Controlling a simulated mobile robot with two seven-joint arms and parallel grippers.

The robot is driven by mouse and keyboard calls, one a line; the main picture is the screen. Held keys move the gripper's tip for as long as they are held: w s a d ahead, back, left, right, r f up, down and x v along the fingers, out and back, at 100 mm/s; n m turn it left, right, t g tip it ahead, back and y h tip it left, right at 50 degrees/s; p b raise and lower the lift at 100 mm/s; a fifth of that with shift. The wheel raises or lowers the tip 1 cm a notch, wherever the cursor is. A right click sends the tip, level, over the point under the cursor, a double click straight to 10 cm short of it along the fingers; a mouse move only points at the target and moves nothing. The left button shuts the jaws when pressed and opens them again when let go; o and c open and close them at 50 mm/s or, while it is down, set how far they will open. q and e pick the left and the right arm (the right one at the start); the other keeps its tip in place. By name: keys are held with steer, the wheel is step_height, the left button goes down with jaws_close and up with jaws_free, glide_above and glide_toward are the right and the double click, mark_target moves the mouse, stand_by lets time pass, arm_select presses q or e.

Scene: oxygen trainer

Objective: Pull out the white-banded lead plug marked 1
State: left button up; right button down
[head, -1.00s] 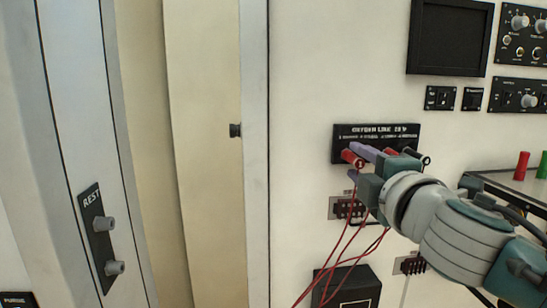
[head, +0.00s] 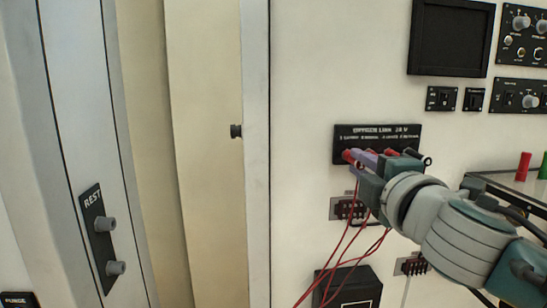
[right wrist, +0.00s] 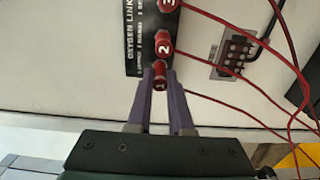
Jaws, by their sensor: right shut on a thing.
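The black oxygen link panel (head: 377,132) is on the pale wall, with a row of lead plugs along its lower part. The red plug marked 1 (right wrist: 160,79) is at the left end of the row; it also shows in the head view (head: 348,155). My right gripper (right wrist: 161,75) is shut on it, one purple finger on each side. I cannot make out a white band. The red plugs marked 2 (right wrist: 164,46) and 3 (right wrist: 168,5) sit beside it in the row, clear of the fingers. My left gripper is not in view.
Thin red leads (head: 345,240) hang down below the panel. A small socket block (head: 348,208) and a black box (head: 348,288) are beneath it. A dark screen (head: 450,38) and switch panels are at upper right.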

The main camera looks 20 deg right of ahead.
mark_target(361, 165)
steer(key=shift+p+v, duration=0.4)
steer(key=shift+v, duration=2.1)
